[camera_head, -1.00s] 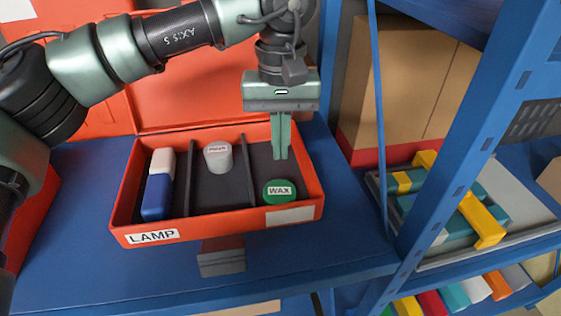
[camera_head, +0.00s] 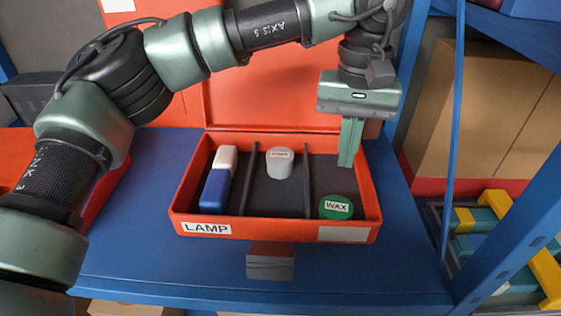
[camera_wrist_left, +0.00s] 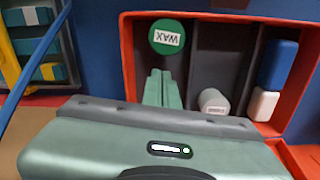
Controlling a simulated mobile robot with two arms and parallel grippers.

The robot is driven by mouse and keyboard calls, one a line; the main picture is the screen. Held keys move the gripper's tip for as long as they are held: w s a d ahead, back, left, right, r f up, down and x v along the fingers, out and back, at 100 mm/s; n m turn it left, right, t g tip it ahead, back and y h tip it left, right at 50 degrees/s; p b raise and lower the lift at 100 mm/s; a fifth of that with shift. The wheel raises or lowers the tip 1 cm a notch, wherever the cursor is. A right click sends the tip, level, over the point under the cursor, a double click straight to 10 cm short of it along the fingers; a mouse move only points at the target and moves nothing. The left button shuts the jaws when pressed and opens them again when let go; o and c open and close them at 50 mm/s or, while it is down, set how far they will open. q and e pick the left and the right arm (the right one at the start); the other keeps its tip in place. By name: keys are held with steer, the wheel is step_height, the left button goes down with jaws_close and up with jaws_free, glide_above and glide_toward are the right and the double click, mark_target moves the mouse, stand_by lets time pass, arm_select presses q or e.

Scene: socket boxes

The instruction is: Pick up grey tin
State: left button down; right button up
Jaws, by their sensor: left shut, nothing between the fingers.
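The grey tin (camera_head: 279,163) stands in the middle compartment of the open red box labelled LAMP (camera_head: 270,230). It also shows in the left wrist view (camera_wrist_left: 214,101), in the compartment beside the fingers. My left gripper (camera_head: 346,163) points down with its fingers together and empty. It is over the box's right compartment, behind the green WAX tin (camera_head: 336,207) and to the right of the grey tin, apart from it. In the left wrist view the fingertips (camera_wrist_left: 160,74) are just below the WAX tin. My right gripper is not in view.
A blue and white block (camera_head: 217,180) lies in the left compartment. Dark dividers (camera_head: 307,180) separate the compartments. The raised red lid stands behind the box. A blue shelf post (camera_head: 515,235) and a cardboard box (camera_head: 480,100) are at right. The blue shelf in front is mostly clear.

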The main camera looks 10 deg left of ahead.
mark_target(280, 155)
arm_select(q)
steer(key=c, duration=2.1)
jaws_free()
steer(key=shift+c, duration=0.2)
steer(key=o, duration=0.5)
steer(key=shift+w+a, duration=0.1)
steer(key=o, duration=1)
steer(key=w+a+n, duration=0.1)
steer(key=n, duration=0.1)
steer(key=w+a+n, duration=0.1)
steer(key=a+n, duration=0.1)
steer(key=shift+w, duration=0.1)
steer(key=shift+o, duration=0.8)
steer(key=w+a+n, duration=0.1)
steer(key=a+n, duration=0.2)
steer(key=w+a+n, duration=0.2)
steer(key=a+n, duration=0.1)
steer(key=w+a+f+n, duration=0.1)
steer(key=a+n, duration=0.2)
steer(key=shift+w+b, duration=0.15)
steer(key=shift+b, duration=0.25)
steer(key=shift+w+a+f+n, duration=0.1)
steer(key=shift+a+f+n, duration=0.05)
steer(key=shift+a+n, duration=0.3)
step_height(280, 155, down, 7)
steer(key=p, duration=0.2)
steer(key=shift+p, duration=0.3)
steer(key=shift+d+f, duration=0.1)
steer(key=shift+f, duration=0.15)
